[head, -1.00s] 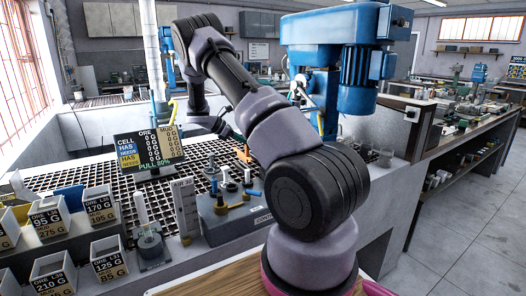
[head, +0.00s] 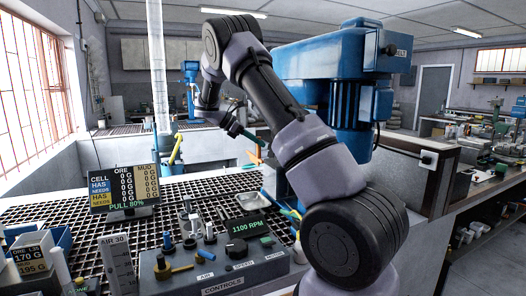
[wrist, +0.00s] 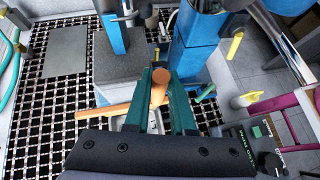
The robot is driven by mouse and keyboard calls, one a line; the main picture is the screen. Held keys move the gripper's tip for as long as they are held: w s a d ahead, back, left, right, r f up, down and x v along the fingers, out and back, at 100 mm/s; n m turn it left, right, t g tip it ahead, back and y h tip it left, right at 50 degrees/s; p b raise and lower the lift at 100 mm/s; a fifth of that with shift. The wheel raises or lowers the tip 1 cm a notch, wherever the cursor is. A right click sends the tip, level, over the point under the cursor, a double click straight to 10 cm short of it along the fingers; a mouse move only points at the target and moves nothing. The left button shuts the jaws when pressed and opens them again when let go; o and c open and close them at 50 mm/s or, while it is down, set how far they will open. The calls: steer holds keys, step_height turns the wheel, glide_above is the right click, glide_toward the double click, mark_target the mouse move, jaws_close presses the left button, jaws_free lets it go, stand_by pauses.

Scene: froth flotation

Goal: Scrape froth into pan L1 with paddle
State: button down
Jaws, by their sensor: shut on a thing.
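My gripper (wrist: 161,76) has teal fingers closed on an orange round handle (wrist: 160,90), seen nearly end-on in the wrist view. This appears to be the paddle. An orange flat piece (wrist: 112,112) shows below and left of the fingers, over the grating. In the head view, my gripper (head: 236,129) is small, with orange (head: 254,157) below it, above the grid bench. A light shallow tray (head: 250,176) sits on the grid near the blue machine. I cannot read a label, so I cannot tell whether it is pan L1. No froth is distinguishable.
A blue flotation machine (head: 347,100) stands right of my gripper. A control box (head: 222,262) with knobs and a 1100 RPM display is in front. A cell readout board (head: 124,188) stands left. Ore bins (head: 27,265) are front left. Bare grating (wrist: 60,110) shows left in the wrist view.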

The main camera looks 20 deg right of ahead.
steer(key=shift+d, duration=0.45)
steer(key=w+d+f, duration=0.1)
steer(key=d+f, duration=0.1)
steer(key=d, duration=0.6)
steer(key=shift+w+d+f, duration=0.15)
steer(key=shift+d, duration=0.1)
steer(key=shift+d, duration=0.3)
stand_by(0.4)
steer(key=shift+d, duration=1.15)
steer(key=shift+f, duration=0.3)
steer(key=shift+f, duration=0.3)
